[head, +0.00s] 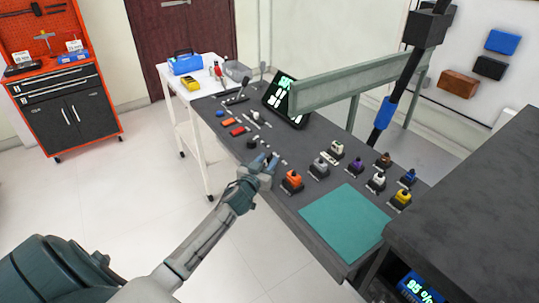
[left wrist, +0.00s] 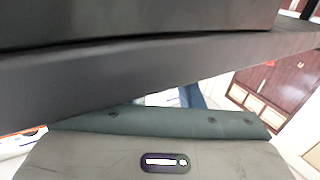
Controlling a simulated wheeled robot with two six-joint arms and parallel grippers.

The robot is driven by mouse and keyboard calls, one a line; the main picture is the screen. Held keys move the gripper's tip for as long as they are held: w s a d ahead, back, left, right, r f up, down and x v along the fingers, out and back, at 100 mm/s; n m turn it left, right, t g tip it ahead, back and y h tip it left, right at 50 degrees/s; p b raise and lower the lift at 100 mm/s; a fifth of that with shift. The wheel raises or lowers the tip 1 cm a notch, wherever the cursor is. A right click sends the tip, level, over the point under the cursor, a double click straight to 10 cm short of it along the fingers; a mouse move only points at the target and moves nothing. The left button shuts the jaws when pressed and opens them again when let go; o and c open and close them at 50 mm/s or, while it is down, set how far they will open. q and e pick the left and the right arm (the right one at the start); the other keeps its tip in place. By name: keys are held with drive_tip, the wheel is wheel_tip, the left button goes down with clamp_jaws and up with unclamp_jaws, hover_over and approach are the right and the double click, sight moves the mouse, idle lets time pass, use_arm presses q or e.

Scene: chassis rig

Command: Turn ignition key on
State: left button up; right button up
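The dark control bench (head: 232,140) carries a row of switches and knobs along its top. I cannot make out which part is the ignition key; the parts are small and my gripper covers some of the near edge. My left gripper (head: 264,162) is at the bench's near edge, left of an orange knob (head: 292,180). Its two blue-grey fingertips look apart, with nothing visible between them. In the left wrist view, a dark slab-like surface (left wrist: 150,80) fills the upper part, close to the camera; no key shows there. My right gripper is not in view.
Several coloured knobs stand right of my left gripper, beside a green mat (head: 345,222). A lit tablet (head: 287,98) and a grey-green beam (head: 345,85) stand behind. A black post (head: 405,75) rises at the right. The floor in front of the bench is clear.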

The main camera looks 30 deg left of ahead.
use_arm(q)
drive_tip(key=shift+w+a, duration=0.1)
drive_tip(key=shift+w, duration=1)
